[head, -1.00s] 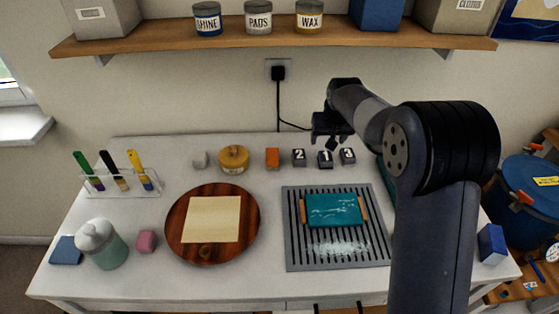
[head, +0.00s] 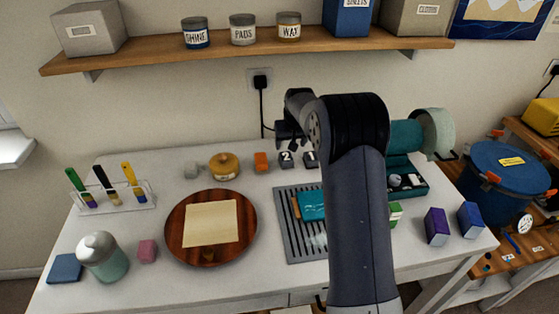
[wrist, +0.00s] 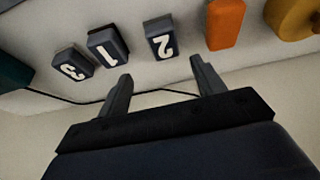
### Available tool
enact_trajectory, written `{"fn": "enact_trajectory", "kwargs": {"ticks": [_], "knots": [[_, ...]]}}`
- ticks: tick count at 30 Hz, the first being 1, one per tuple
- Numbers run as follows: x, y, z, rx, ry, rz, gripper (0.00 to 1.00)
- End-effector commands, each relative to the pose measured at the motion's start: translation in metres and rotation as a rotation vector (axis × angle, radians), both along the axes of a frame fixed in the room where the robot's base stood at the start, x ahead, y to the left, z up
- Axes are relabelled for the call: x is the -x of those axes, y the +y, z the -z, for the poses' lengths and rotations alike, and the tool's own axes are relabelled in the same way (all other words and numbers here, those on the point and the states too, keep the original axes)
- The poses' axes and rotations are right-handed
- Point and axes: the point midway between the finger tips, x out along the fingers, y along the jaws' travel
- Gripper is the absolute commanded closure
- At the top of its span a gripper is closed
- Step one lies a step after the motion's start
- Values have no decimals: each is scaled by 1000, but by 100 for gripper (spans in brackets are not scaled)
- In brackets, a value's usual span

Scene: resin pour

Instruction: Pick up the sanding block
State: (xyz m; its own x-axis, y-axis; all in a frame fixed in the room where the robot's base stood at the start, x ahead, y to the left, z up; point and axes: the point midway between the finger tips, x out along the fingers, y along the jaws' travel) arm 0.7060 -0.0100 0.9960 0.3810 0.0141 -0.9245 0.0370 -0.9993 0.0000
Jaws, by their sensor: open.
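No block is labelled as the sanding block, so I cannot tell for certain which it is. The orange block also shows in the wrist view (wrist: 225,24), beside the dark blocks numbered 2 (wrist: 163,38), 1 (wrist: 107,46) and 3 (wrist: 73,62). My gripper (head: 283,141) is open and empty near the table's back, close to the orange block and block 2. Its two fingers (wrist: 160,73) show apart in the wrist view, touching nothing.
A round wooden board (head: 181,247) and a slatted grey mat (head: 291,248) lie in front. A shelf (head: 150,54) overhangs the back. My arm hides part of the table's right side.

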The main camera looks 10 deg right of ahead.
Motion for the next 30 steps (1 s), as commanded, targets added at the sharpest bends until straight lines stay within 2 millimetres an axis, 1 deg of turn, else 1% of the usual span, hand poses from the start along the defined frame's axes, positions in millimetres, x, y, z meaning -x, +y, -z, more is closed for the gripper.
{"fn": "enact_trajectory", "kwargs": {"ticks": [3, 10, 15, 19, 24, 29, 30], "knots": [[-6, 1, 13, 0, 0, 0, 35], [-11, 4, 27, -1, 1, -1, 35], [-17, 10, 48, -1, 3, 0, 35], [-23, 10, 62, -1, 1, 1, 35], [-26, 10, 69, -1, -1, 0, 35], [-26, 10, 70, -1, -1, 0, 35], [-26, 10, 69, -1, -1, 0, 37]]}}
